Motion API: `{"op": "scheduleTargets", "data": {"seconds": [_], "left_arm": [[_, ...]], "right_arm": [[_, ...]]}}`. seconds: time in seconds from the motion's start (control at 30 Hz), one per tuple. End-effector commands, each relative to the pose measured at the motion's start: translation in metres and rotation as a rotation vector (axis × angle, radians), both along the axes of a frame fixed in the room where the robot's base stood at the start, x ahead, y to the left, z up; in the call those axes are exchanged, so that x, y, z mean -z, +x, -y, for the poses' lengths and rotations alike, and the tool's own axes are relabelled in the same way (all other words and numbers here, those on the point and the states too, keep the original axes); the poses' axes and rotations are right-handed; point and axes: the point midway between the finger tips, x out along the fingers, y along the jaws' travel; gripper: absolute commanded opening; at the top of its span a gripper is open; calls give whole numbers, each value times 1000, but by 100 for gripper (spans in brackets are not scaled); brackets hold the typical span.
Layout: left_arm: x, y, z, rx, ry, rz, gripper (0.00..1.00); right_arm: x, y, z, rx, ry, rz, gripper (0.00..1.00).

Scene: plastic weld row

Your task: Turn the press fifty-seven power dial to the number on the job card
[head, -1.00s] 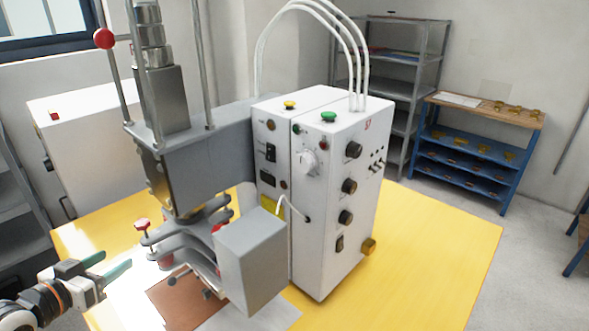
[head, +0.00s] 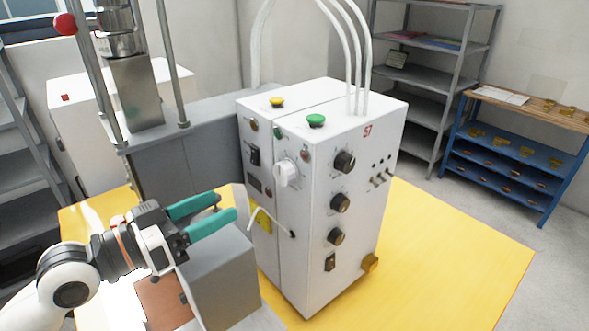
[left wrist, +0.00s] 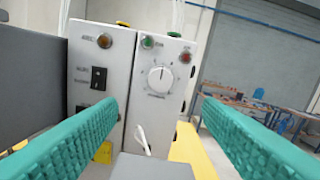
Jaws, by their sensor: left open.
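The press control box (head: 335,190) is white, carries the number 57 and stands on the yellow table. A white dial (head: 287,173) sits on its front face. In the left wrist view the same dial (left wrist: 160,78) is near the centre, with a printed scale around it too small to read. My left gripper (head: 228,207) has teal fingers, is open and empty, and is apart from the box, in front of and below the dial. The fingers frame the dial in the left wrist view. A job card cannot be made out. My right gripper is not in view.
Black knobs (head: 340,202) line the box's right side. A grey block (head: 222,280) of the press lies just under my left gripper. A white cable loops before the box. The yellow table (head: 440,260) is clear to the right.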

Motion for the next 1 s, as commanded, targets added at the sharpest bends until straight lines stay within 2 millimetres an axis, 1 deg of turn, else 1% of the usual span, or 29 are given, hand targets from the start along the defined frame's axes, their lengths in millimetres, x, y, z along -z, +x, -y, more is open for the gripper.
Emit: {"op": "scheduleTargets", "data": {"seconds": [0.17, 0.3, 0.4, 0.6, 0.7, 0.83, 1.0], "left_arm": [[-4, 10, 13, 0, -6, 0, 60], [-5, 25, 35, 1, -7, -2, 60], [-5, 37, 53, 3, -6, 0, 60], [-3, 58, 80, 1, -4, -1, 60], [-2, 65, 89, 0, -2, -1, 60], [0, 69, 95, 0, 0, 0, 60], [1, 70, 97, 0, 0, 0, 60]], "right_arm": [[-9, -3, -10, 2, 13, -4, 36], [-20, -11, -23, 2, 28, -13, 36], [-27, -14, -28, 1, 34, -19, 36], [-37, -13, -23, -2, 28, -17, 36], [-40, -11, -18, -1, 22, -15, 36], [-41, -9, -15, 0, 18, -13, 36], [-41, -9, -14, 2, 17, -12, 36]]}}
